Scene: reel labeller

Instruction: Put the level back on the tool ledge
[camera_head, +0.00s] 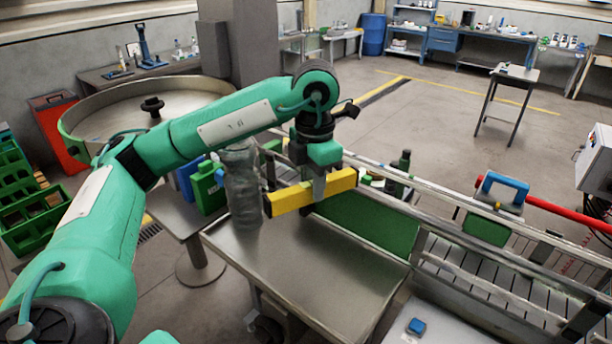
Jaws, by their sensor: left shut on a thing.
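The level is a yellow bar (335,186) with a dark end, in the head view near the middle. My left gripper (319,187) comes down from above and is shut on the level near its middle. The level is held roughly level above the far part of a bare steel tabletop (300,275); the exact gap under it is hard to judge. I cannot tell for sure which surface is the tool ledge. My right gripper is not in view.
A clear wrapped cylinder (241,185) stands at the tabletop's far left corner, close to the level's left end. Green containers (208,188) stand behind it. A railed conveyor (470,270) runs along the right, with a blue-handled tool (503,188). The tabletop's front is clear.

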